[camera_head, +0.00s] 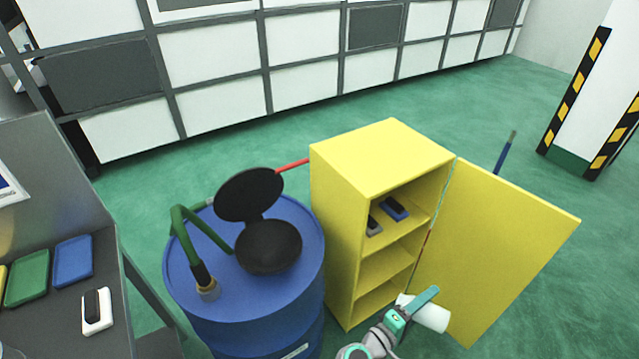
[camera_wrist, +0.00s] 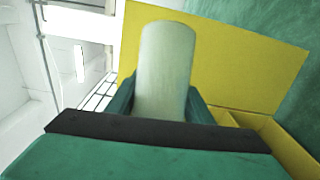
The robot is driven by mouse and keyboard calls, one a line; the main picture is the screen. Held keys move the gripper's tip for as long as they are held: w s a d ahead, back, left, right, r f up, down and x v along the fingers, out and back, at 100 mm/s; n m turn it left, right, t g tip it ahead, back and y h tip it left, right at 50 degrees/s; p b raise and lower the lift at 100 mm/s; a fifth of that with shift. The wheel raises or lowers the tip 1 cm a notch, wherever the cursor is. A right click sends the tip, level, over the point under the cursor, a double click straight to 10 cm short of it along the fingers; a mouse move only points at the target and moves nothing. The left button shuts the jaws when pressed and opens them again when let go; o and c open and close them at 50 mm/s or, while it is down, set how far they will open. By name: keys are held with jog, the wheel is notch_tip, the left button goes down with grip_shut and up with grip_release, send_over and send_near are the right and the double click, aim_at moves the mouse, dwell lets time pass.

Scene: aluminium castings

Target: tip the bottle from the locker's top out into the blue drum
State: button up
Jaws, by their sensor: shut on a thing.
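My gripper (camera_head: 424,306) is shut on a pale white bottle (camera_head: 434,318), in front of the locker's open door. The bottle looks tilted well over in the head view. In the wrist view the bottle (camera_wrist: 167,65) stands out between the two green fingers (camera_wrist: 160,105); its mouth cannot be made out. The yellow locker (camera_head: 335,235) has a bare top (camera_head: 385,155). The blue drum (camera_head: 240,315) stands left of the locker, apart from my gripper. A black funnel (camera_head: 268,246) with its round lid (camera_head: 249,194) raised sits on the drum's top.
A green hose (camera_head: 205,230) with a brass-coloured fitting rises from the drum's top. The locker door (camera_head: 490,250) stands wide open to the right; small items lie on the upper shelf. A grey bench (camera_head: 65,325) with trays is at left. A striped pillar (camera_head: 590,100) stands at right.

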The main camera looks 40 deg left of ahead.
jog(key=w+a+r+m+g+y, duration=0.3)
jog(key=a+r+m, duration=0.75)
jog(key=a, duration=0.55)
jog(key=s+a+r+y, duration=0.3)
jog(key=a+r+y, duration=0.1)
jog(key=a+r, duration=0.3)
jog(key=s+a+r+g+y, duration=0.1)
jog(key=s+a+r+y, duration=0.2)
jog(key=a+r, duration=0.4)
jog(key=a+y, duration=0.1)
jog(key=a, duration=0.3)
jog(key=shift+s+r+g, duration=0.15)
jog(key=shift+r+g, duration=0.15)
jog(key=shift+r, duration=0.1)
jog(key=shift+n, duration=0.25)
